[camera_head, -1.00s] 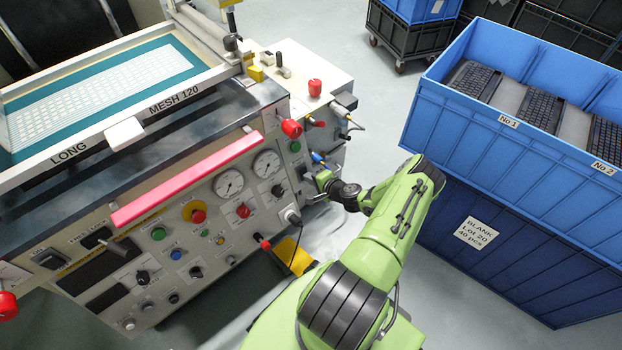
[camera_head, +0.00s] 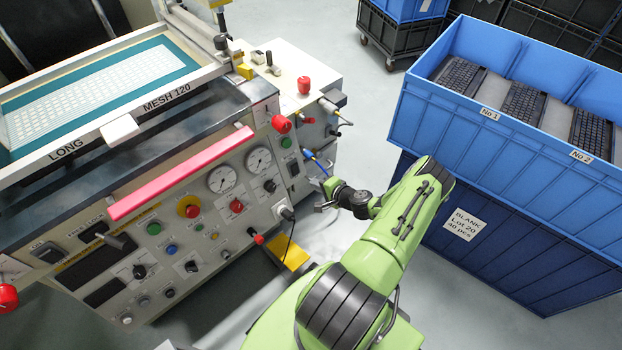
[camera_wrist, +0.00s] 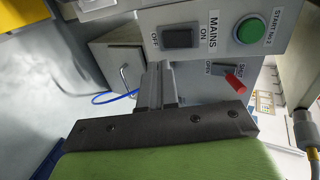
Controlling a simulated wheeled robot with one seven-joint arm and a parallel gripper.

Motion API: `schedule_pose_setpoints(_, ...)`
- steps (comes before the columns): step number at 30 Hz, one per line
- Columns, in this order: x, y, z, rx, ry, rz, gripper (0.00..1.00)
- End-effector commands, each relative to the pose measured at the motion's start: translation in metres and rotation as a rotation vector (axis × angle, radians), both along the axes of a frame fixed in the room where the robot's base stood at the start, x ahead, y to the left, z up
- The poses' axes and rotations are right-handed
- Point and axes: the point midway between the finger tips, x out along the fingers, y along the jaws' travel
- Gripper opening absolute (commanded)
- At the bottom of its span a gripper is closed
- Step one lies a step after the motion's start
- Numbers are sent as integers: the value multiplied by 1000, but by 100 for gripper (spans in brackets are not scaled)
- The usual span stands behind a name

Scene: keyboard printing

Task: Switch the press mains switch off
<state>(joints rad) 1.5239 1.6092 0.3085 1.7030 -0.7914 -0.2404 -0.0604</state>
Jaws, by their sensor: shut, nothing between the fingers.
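The press mains switch (camera_wrist: 178,37) is a dark rocker on a pale panel in the wrist view, between the OFF and ON marks and beside the word MAINS. I cannot tell which side of it is pressed. In the head view it is the small dark rectangle (camera_head: 294,169) below a green button at the right end of the press front. My gripper (camera_wrist: 158,70) is shut and empty, its fingertips close below the panel's lower edge in the wrist view. In the head view my gripper (camera_head: 325,206) is just right of the press, with a visible gap to the panel.
The green START No 2 button (camera_wrist: 251,30) is beside the switch. A red-handled lever (camera_wrist: 235,84) sticks out nearby. A blue hose (camera_head: 317,162) and a hanging black cable (camera_head: 290,238) are near my gripper. Blue crates of keyboards (camera_head: 455,140) stand at right.

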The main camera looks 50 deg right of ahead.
Motion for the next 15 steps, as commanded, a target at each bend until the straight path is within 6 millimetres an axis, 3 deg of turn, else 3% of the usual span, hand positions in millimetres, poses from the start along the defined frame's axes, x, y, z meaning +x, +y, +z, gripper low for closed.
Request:
schedule_pose_setpoints(7, -46, 4, 8, 1, 2, -4, 0)
schedule_pose_setpoints(15, -60, 6, 9, 0, 0, -1, 0)
